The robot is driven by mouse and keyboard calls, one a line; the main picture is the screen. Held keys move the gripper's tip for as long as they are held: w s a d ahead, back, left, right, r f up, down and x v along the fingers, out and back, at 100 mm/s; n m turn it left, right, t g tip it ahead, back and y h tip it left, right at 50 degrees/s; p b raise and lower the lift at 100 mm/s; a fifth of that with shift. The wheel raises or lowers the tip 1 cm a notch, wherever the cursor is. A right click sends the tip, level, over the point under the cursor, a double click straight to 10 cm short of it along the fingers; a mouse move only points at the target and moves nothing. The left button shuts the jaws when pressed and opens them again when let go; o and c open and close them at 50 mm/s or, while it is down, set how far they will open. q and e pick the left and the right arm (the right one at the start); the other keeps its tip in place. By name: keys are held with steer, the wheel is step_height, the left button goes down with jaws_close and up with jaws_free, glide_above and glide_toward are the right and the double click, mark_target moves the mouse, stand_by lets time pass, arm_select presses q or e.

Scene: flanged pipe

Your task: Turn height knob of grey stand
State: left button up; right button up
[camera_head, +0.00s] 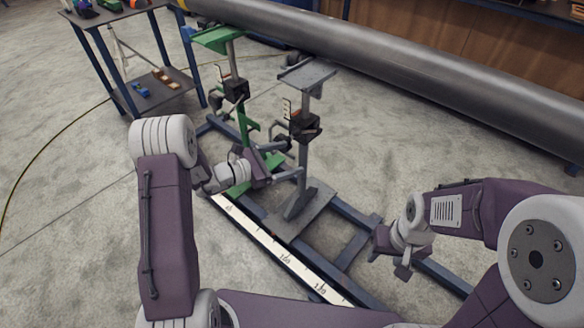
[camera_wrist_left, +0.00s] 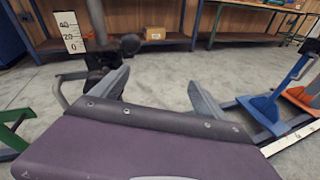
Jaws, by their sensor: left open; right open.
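The grey stand (camera_head: 303,155) stands upright on a flat foot, with a flat grey top plate and a dark collar (camera_head: 304,124) on its post. In the left wrist view its post and a white scale (camera_wrist_left: 70,32) show at the upper left. A round dark knob (camera_wrist_left: 130,44) shows there just beyond the left-hand finger. My left gripper (camera_head: 291,161) is beside the post, below the collar; it is open with nothing between its fingers (camera_wrist_left: 158,92). I cannot tell whether a finger touches the knob. My right gripper (camera_head: 393,258) is open and empty at the lower right, apart from the stand.
A green stand (camera_head: 235,95) is close behind on the left. A large grey pipe (camera_head: 400,70) runs across the back. Blue rails (camera_head: 352,250) and a white ruler (camera_head: 275,250) lie on the floor. A blue-framed cart (camera_head: 120,20) stands at the upper left.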

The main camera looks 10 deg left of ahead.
mark_target(288, 140)
arm_select(q)
steer(key=w+a+f+n+t+y+b, duration=0.2)
steer(key=w+a+f+n+t, duration=0.25)
steer(key=a, duration=0.25)
steer(key=shift+t, duration=0.25)
steer(key=b+x, duration=0.3)
steer(key=x, duration=0.5)
steer(key=shift+w+d+b, duration=0.15)
steer(key=shift+w+b, duration=0.15)
steer(key=shift+w, duration=0.05)
steer(key=shift+w+d+r, duration=0.15)
steer(key=shift+w+d, duration=0.15)
steer(key=shift+w, duration=0.2)
steer(key=c, duration=1.4)
steer(key=shift+o, duration=0.2)
steer(key=shift+m+b, duration=0.75)
steer(key=shift+b, duration=0.2)
steer(key=m+b, duration=0.1)
steer(key=b, duration=0.1)
steer(key=m+b, duration=0.4)
steer(key=shift+s+d+f, duration=0.1)
steer(key=shift+f, duration=0.2)
steer(key=shift+r+m+b, duration=0.15)
steer(key=shift+m+b, duration=0.95)
steer(key=shift+b, duration=0.1)
arm_select(e)
step_height(288, 140, down, 18)
steer(key=shift+s+d+f, duration=0.2)
steer(key=shift+d, duration=0.15)
